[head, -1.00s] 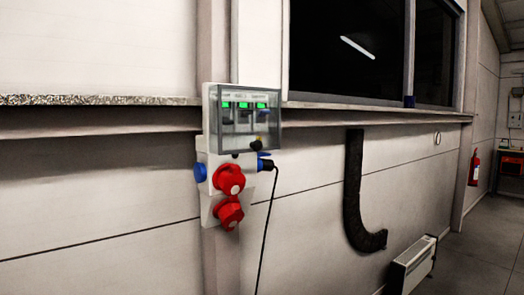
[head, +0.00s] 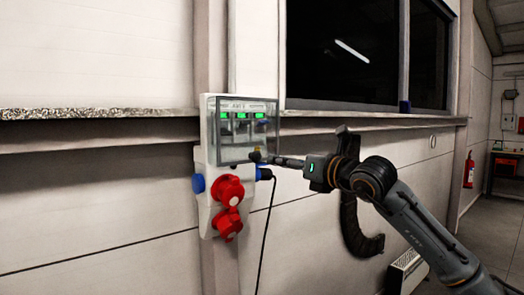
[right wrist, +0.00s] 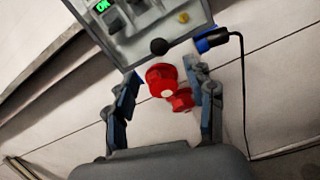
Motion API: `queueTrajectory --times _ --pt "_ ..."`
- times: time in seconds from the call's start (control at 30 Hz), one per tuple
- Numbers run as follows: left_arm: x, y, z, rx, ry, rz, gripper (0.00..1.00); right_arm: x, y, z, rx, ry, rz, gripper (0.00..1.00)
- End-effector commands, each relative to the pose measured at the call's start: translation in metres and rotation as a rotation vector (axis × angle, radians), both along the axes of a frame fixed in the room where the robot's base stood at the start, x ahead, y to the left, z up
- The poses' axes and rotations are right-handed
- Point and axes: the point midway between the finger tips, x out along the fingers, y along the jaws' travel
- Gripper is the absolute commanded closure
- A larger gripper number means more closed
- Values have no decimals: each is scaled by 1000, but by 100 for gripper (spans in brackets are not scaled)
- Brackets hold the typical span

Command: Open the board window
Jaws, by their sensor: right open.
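The wall-mounted electrical board (head: 208,145) has a clear window (head: 243,148) over several green-lit modules. The window looks shut. A black knob (right wrist: 159,46) at its lower edge shows in the right wrist view. My right gripper (head: 272,160) comes in from the right, its fingertips close to the knob in the head view. In the right wrist view its two fingers (right wrist: 163,73) are apart and empty, with the knob just beyond and between their tips. I cannot tell if they touch it. My left gripper is not in view.
Two red sockets (head: 229,190) and a blue plug (head: 264,173) with a hanging black cable (head: 268,225) sit below the window. A ledge (head: 100,120) runs along the wall beside the board. A dark pipe (head: 358,235) and a heater (head: 405,268) are to the right.

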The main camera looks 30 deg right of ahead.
Motion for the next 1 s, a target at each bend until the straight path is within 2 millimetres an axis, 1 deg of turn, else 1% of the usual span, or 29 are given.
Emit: queueTrajectory --times 0.03,0.1,0.3,0.4,0.5,0.6,0.87,0.9,0.97,1.0 --pt "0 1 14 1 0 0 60 12 3 7 4 0 4 46" --pt "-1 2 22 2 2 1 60 28 3 7 5 -1 4 46" --pt "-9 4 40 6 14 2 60 66 7 5 3 0 4 46" --pt "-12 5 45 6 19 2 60 80 7 4 4 1 2 46" --pt "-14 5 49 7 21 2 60 88 7 3 2 -1 2 46" --pt "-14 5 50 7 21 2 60 93 8 1 0 0 2 46" --pt "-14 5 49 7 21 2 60 94 8 0 0 0 2 46" --pt "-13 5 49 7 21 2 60 94 8 0 0 0 2 50" --pt "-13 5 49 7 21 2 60 94 8 0 0 0 2 62" --pt "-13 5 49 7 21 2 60 94 8 0 0 0 2 70"
